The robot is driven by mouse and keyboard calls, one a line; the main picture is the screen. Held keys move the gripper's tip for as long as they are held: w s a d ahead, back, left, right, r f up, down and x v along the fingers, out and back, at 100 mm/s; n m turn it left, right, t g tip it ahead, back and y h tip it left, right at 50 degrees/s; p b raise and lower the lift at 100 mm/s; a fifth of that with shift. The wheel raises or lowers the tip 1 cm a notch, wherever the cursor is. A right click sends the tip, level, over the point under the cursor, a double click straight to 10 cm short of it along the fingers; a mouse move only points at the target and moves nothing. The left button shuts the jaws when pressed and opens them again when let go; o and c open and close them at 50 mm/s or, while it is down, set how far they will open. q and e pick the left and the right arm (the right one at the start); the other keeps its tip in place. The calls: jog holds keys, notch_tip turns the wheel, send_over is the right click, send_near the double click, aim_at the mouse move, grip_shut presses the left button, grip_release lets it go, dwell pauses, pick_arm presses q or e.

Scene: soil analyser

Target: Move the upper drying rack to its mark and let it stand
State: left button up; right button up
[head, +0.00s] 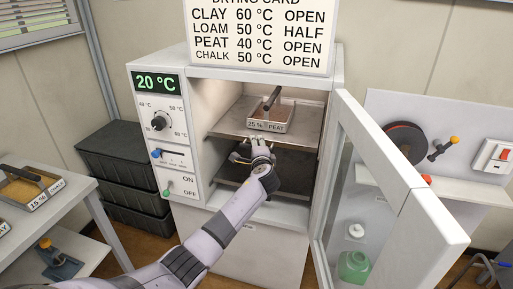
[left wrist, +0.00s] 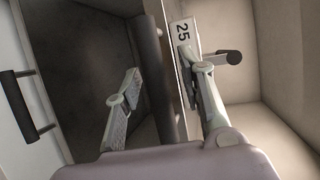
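The upper drying rack (head: 229,121) is a grey metal shelf inside the open drying cabinet (head: 196,150). A tray labelled 25 % PEAT (head: 283,112), with a dark handle, stands on it near the front. My left gripper (head: 251,147) is at the rack's front edge, just below the tray's label. In the left wrist view my left gripper (left wrist: 160,78) has its fingers spread, one on each side of a dark bar (left wrist: 148,55) along the rack's front. Clear gaps show beside the bar. The rack's mark cannot be made out. My right gripper is not in view.
The cabinet's glass door (head: 378,165) stands open to the right. A darker lower shelf (head: 283,170) lies below the upper rack. A side table with a chalk tray (head: 27,188) is at left. Dark crates (head: 125,160) stand beside the cabinet.

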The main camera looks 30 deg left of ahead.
pick_arm(q)
jog(key=shift+s+d, duration=0.35)
jog(key=shift+s, duration=0.1)
jog(key=v, duration=1.1)
